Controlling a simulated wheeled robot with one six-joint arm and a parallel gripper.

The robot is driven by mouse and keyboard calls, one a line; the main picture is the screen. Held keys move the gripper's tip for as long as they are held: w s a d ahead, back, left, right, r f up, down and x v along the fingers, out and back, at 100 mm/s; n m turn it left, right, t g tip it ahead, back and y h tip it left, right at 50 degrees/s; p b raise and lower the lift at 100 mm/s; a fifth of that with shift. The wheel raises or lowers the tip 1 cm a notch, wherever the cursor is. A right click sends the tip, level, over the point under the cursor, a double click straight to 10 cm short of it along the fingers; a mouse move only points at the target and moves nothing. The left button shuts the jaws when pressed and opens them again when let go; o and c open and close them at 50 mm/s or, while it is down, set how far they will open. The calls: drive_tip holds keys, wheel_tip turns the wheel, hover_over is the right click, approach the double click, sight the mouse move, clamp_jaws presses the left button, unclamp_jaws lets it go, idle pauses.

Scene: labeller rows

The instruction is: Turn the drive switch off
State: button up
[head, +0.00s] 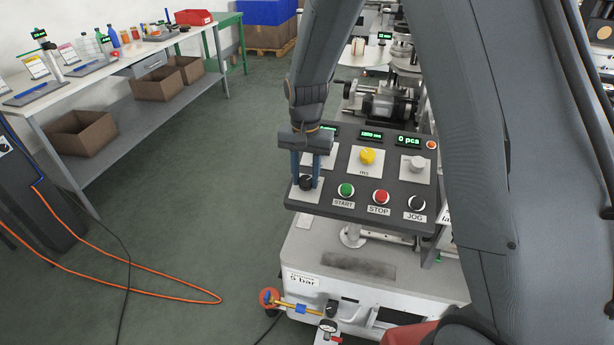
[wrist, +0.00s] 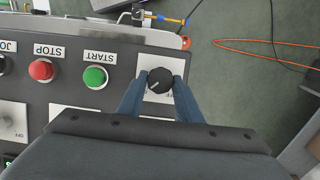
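The drive switch looks to be the black rotary knob (head: 306,183) on a white plate at the lower left corner of the grey control panel (head: 330,205). It also shows in the wrist view (wrist: 159,80), with a pale pointer line on its face. My gripper (head: 306,184) reaches down over the knob, one blue finger on each side. In the wrist view my gripper (wrist: 158,88) has its fingers apart around the knob. I cannot tell whether they touch it.
Beside the knob are the green START button (head: 346,190), the red STOP button (head: 380,197) and the black JOG button (head: 416,203). A yellow knob (head: 367,156) and a grey knob (head: 416,163) sit higher on the panel. An orange hose (head: 150,294) lies on the floor left.

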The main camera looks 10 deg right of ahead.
drive_tip(key=shift+n, duration=0.3)
drive_tip(key=n+h, duration=0.1)
drive_tip(key=n, duration=0.2)
drive_tip(key=shift+a+n+h, duration=0.15)
drive_tip(key=shift+n+h, duration=0.15)
drive_tip(key=n+h, duration=0.1)
drive_tip(key=n, duration=0.2)
drive_tip(key=shift+a, duration=0.15)
drive_tip(key=n, duration=0.2)
drive_tip(key=n+h+b, duration=0.1)
drive_tip(key=n, duration=0.1)
drive_tip(key=shift+s+a+f+n+t+h, duration=0.1)
drive_tip(key=shift+s+a+n+t+h, duration=0.05)
drive_tip(key=shift+n+t+h, duration=0.2)
drive_tip(key=n+t+h, duration=0.1)
drive_tip(key=n, duration=0.4)
drive_tip(key=shift+s+b, duration=0.15)
drive_tip(key=shift+b, duration=0.25)
drive_tip(key=shift+f+n, duration=0.1)
drive_tip(key=shift+n, duration=0.15)
drive_tip(key=o, duration=1)
drive_tip(key=shift+a, duration=0.1)
drive_tip(key=shift+o, duration=0.2)
